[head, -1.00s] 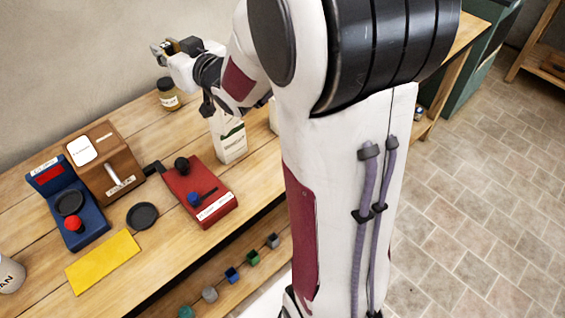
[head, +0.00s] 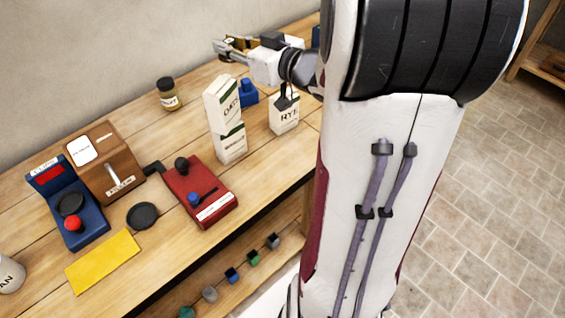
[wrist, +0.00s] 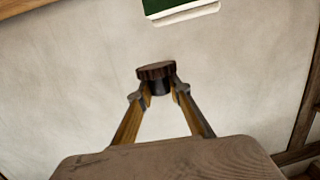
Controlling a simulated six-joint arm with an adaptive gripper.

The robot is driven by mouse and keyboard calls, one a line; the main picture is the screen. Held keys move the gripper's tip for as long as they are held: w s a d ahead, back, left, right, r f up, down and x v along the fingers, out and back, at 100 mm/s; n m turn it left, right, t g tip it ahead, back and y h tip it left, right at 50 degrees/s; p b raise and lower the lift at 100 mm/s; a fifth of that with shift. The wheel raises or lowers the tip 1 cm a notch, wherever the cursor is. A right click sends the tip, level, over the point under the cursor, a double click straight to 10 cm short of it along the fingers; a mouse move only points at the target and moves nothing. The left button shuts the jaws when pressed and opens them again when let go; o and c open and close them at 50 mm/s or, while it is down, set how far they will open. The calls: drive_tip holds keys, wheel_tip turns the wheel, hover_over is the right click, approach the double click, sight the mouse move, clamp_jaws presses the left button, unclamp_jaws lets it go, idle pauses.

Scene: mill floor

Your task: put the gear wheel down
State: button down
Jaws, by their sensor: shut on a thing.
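The gear wheel (wrist: 156,70) is a small dark brown toothed disc on a darker hub, seen in the wrist view. My gripper (wrist: 159,88) is shut on the hub, with one finger on each side and the toothed disc beyond the fingertips. In the head view my gripper (head: 226,46) is up in front of the wall, above the back of the bench. The wheel is too small there to make out clearly. Nothing touches the wheel from below in the wrist view; the pale wall lies behind it.
The wooden bench (head: 130,262) holds a tall carton (head: 228,120), a RYE carton (head: 284,112), a jar (head: 168,94), a red device (head: 200,190), a blue scale (head: 72,208), a brown box (head: 104,160), a black disc (head: 142,215) and a yellow mat (head: 103,261). Bare wood shows between them.

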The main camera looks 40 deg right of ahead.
drive_tip(key=s+d+f+n+y, duration=0.1)
drive_tip(key=s+d, duration=0.1)
drive_tip(key=s, duration=0.3)
drive_tip(key=s+d+f, duration=0.2)
drive_tip(key=s, duration=0.4)
hover_over(283, 163)
wheel_tip(283, 163, down, 16)
drive_tip(key=shift+f, duration=0.15)
idle(0.5)
drive_tip(key=shift+a, duration=0.1)
drive_tip(key=shift+f, duration=2.9)
drive_tip(key=shift+f, duration=0.15)
drive_tip(key=shift+f, duration=1.75)
drive_tip(key=shift+f, duration=0.2)
drive_tip(key=c, duration=1.9)
unclamp_jaws()
